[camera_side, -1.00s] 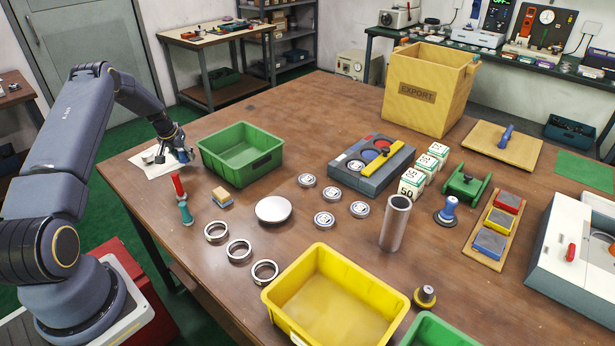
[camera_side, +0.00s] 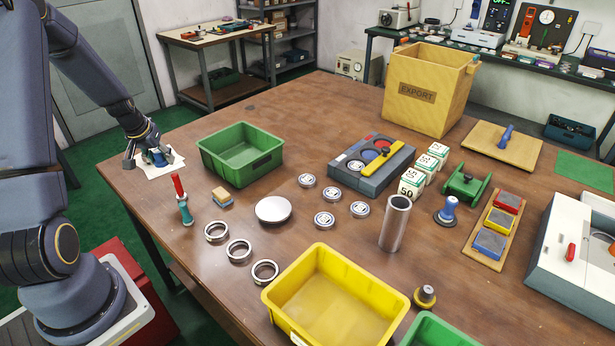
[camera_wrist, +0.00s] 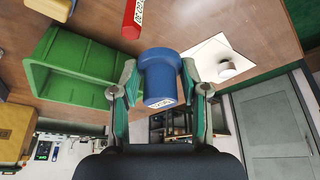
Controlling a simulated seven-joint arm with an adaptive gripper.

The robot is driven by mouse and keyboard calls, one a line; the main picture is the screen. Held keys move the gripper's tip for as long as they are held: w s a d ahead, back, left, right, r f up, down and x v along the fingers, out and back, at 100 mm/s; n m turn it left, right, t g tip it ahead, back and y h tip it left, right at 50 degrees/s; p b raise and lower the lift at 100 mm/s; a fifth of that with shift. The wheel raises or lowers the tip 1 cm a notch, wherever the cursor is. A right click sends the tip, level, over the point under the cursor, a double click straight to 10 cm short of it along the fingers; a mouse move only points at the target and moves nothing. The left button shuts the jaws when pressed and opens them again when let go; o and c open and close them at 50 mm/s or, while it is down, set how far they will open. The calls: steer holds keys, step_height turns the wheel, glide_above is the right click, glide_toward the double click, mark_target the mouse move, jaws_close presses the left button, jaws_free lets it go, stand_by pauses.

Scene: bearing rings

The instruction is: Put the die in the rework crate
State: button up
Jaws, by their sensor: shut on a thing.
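My gripper (camera_wrist: 160,95) is shut on a blue cylindrical piece (camera_wrist: 163,80) with a wider collar and a small printed label. In the side view my gripper (camera_side: 146,158) is at the table's far left corner, by the white sheet, and the blue piece (camera_side: 158,158) shows between its fingers. I take this piece for the die, but its label is too small to read. No crate shows a readable "rework" mark: a green crate (camera_side: 262,172) stands right of my gripper, a yellow crate (camera_side: 300,325) stands at the front, and another green crate (camera_side: 425,325) is partly cut off.
A red-handled tool (camera_side: 181,200) stands upright in front of the green crate. Steel rings (camera_side: 216,232), a round disc (camera_side: 273,210) and a metal tube (camera_side: 395,224) stand mid-table. A wooden EXPORT box (camera_side: 425,95) is at the back.

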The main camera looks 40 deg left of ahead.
steer(key=w+d+m+h, duration=0.1)
steer(key=w+d+m, duration=0.2)
steer(key=d, duration=1.1)
steer(key=w+d+m+h, duration=0.1)
steer(key=w+d+m, duration=0.2)
steer(key=d, duration=1.2)
steer(key=s+d+r+m+h, duration=0.1)
steer(key=s+d+m, duration=0.3)
steer(key=d, duration=0.5)
steer(key=s+d+m+h, duration=0.25)
steer(key=s+d, duration=0.25)
steer(key=d, duration=0.4)
steer(key=s+d+r+m, duration=0.1)
steer(key=s+d+m, duration=0.3)
steer(key=d, duration=0.5)
glide_toward(359, 319)
steer(key=shift+w+d+f, duration=0.45)
steer(key=shift+w+f, duration=0.15)
steer(key=shift+f, duration=0.2)
steer(key=shift+w+d+f, duration=0.2)
steer(key=shift+w+f, duration=0.15)
steer(key=shift+f, duration=0.2)
steer(key=shift+w+f+h, duration=0.1)
steer(key=shift+f+h, duration=0.15)
steer(key=shift+f, duration=1.3)
steer(key=shift+f, duration=0.1)
